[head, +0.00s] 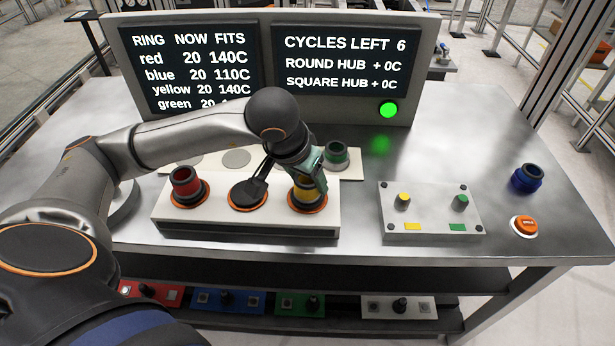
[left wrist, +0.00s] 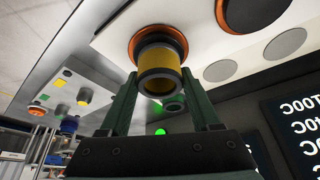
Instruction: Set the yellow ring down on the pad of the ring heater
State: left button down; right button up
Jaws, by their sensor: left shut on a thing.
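The yellow ring (head: 308,192) has dark bands at its ends. It is at the right-hand orange-rimmed pad (head: 307,208) of the white ring heater (head: 245,223). My left gripper (head: 309,176) is shut on the yellow ring from above. The left wrist view shows the ring (left wrist: 158,72) between the fingers (left wrist: 158,82), lined up with the orange-rimmed pad (left wrist: 136,38). Whether its end rests on the pad cannot be told for sure. A red ring (head: 186,182) stands on the heater's left pad. The middle pad (head: 240,203) holds no ring and is partly hidden by a dark part. My right gripper is not in view.
A display panel (head: 265,20) with a green lamp stands behind.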

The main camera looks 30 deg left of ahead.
pick_arm(q)
grip_release()
dwell(0.3)
jog(key=shift+v, duration=6.3)
jog(key=shift+r+p, duration=3.1)
jog(key=shift+r, duration=0.9)
